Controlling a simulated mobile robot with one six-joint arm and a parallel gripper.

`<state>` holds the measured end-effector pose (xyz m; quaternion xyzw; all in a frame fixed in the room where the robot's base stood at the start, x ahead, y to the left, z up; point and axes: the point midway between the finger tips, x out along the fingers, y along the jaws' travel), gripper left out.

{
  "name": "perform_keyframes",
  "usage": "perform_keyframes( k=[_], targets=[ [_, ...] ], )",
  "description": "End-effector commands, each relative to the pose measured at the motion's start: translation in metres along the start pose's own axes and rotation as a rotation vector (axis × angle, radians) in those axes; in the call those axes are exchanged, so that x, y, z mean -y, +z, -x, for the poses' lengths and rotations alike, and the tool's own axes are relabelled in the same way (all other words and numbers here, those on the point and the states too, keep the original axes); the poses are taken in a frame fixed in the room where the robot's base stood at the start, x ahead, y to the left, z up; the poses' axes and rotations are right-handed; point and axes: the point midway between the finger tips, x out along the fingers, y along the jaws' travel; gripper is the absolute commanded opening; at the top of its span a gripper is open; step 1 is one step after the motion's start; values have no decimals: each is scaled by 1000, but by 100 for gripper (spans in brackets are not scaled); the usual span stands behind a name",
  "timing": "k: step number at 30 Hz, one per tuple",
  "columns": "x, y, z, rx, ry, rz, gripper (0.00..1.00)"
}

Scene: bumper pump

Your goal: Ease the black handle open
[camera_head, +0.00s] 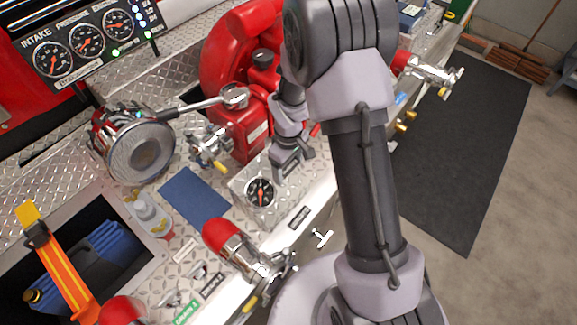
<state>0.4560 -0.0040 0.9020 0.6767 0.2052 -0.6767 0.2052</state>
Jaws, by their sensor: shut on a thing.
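My gripper (284,172) reaches down over the diamond-plate box with a round gauge (262,192), its fingers at the box's back right edge. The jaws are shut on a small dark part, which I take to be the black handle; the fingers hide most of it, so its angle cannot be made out. The red pump body (238,125) stands just behind and left of my gripper.
Chrome valves with red caps (222,236) stick out at the front. A chrome lever (205,103) crosses left of my gripper. A blue pad (194,197) lies flat on the plate. Open floor with a dark mat (470,150) is at the right.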

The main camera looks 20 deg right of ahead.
Motion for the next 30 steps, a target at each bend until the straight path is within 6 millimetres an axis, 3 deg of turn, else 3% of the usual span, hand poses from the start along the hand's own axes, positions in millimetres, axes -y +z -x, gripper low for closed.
perform_keyframes(
  k=[1,3,4,12,20,21,24,30],
  targets=[
    [0,0,0,0,0,0,16],
    [0,0,0,0,0,0,2],
    [0,0,0,0,0,0,0],
    [0,12,23,0,0,-1,0],
    [0,13,22,-1,1,0,0],
    [0,13,22,-1,1,0,80],
    [0,13,22,-1,1,0,95],
    [0,13,22,0,0,0,95]
  ],
)
